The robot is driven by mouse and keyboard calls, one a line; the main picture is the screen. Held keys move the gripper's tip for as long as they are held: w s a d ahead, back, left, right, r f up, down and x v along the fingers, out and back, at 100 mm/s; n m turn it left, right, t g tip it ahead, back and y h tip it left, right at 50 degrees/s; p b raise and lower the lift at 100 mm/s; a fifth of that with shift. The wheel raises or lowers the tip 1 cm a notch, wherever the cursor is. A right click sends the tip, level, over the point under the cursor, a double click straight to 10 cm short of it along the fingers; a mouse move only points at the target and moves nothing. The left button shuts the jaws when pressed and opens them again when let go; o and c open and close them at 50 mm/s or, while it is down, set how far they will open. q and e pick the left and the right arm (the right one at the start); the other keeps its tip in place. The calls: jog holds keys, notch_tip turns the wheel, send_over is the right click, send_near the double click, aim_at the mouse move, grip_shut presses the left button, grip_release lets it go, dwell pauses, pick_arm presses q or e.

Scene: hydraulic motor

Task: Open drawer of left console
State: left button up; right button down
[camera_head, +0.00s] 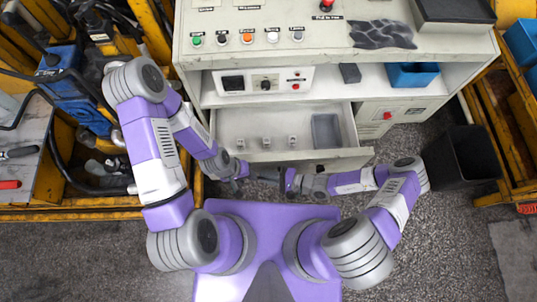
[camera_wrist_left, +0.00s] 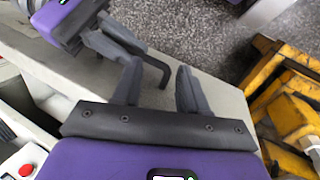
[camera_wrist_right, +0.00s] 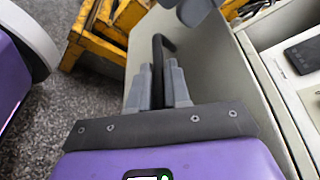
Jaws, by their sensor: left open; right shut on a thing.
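The left console (camera_head: 215,60) stands ahead in the head view. Its drawer (camera_head: 350,157) is pulled out and its inside shows. A dark bar handle is on the drawer front; it shows in the right wrist view (camera_wrist_right: 158,48) and the left wrist view (camera_wrist_left: 160,68). My right gripper (camera_head: 292,182) is shut on the handle, its fingers (camera_wrist_right: 158,80) on both sides of the bar. My left gripper (camera_head: 240,180) is open and empty beside the handle, and its fingers (camera_wrist_left: 158,85) are apart close to the drawer front.
Inside the drawer are several small fittings and a grey tray (camera_head: 326,130). A control box (camera_head: 262,80) and a blue bin (camera_head: 412,74) sit on the shelf above. Yellow racks stand at both sides. A black bin (camera_head: 465,155) is at right. My base is close in front.

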jog(key=c, duration=1.4)
grip_release()
jog(key=shift+c, duration=0.2)
jog(key=v, duration=0.7)
jog(key=shift+d+p, duration=0.35)
jog(key=shift+p, duration=0.1)
jog(key=shift+s+r, duration=0.15)
